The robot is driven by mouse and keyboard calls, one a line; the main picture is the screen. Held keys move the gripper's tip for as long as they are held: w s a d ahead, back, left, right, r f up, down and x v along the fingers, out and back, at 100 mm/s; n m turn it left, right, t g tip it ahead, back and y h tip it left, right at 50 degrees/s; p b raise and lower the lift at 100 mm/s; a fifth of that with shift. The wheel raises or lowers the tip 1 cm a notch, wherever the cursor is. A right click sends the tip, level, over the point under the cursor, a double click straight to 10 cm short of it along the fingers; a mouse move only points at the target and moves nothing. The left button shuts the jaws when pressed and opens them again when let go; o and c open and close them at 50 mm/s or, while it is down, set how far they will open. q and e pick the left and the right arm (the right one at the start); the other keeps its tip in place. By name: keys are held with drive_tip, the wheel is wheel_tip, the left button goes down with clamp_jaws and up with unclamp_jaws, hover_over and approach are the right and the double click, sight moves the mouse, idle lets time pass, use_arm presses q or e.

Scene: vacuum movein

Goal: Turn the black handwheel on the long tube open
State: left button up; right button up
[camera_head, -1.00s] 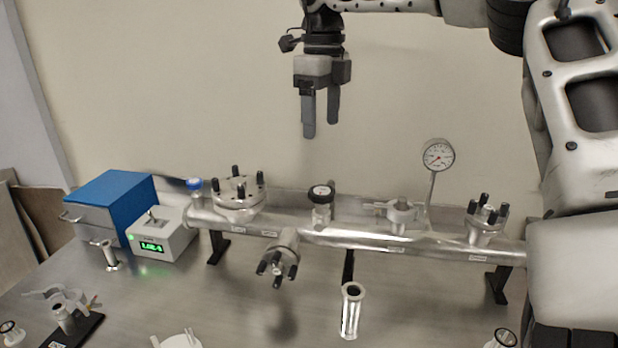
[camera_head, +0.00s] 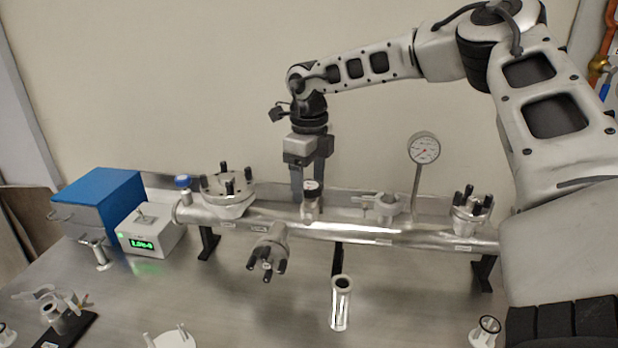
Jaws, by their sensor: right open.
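The long tube (camera_head: 345,233) runs across the back of the bench on black supports. The black handwheel (camera_head: 312,186), with a pale face, sits on a short upright valve near the tube's middle. My right gripper (camera_head: 309,190) points down from above, open, with one finger at the left of the handwheel and the other at its right or behind it. I cannot tell whether the fingers touch the wheel. My left gripper is not in view.
A pressure gauge (camera_head: 424,149) stands on the tube to the right. A blue-topped valve (camera_head: 183,183) and bolted flange (camera_head: 230,186) are left. A blue box (camera_head: 100,200) and display unit (camera_head: 150,238) stand at far left. A short metal tube (camera_head: 341,305) stands in front.

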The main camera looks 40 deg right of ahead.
sight(309, 185)
drive_tip(key=c, duration=1)
drive_tip(key=shift+o, duration=0.2)
drive_tip(key=shift+f+n+b, duration=0.15)
drive_tip(key=shift+n+b, duration=0.25)
drive_tip(key=shift+b, duration=0.15)
drive_tip(key=shift+n, duration=0.4)
drive_tip(key=o, duration=1)
drive_tip(key=shift+c, duration=0.2)
drive_tip(key=shift+r, duration=0.2)
wheel_tip(309, 185, up, 16)
drive_tip(key=shift+b, duration=0.3)
drive_tip(key=shift+s+f, duration=0.1)
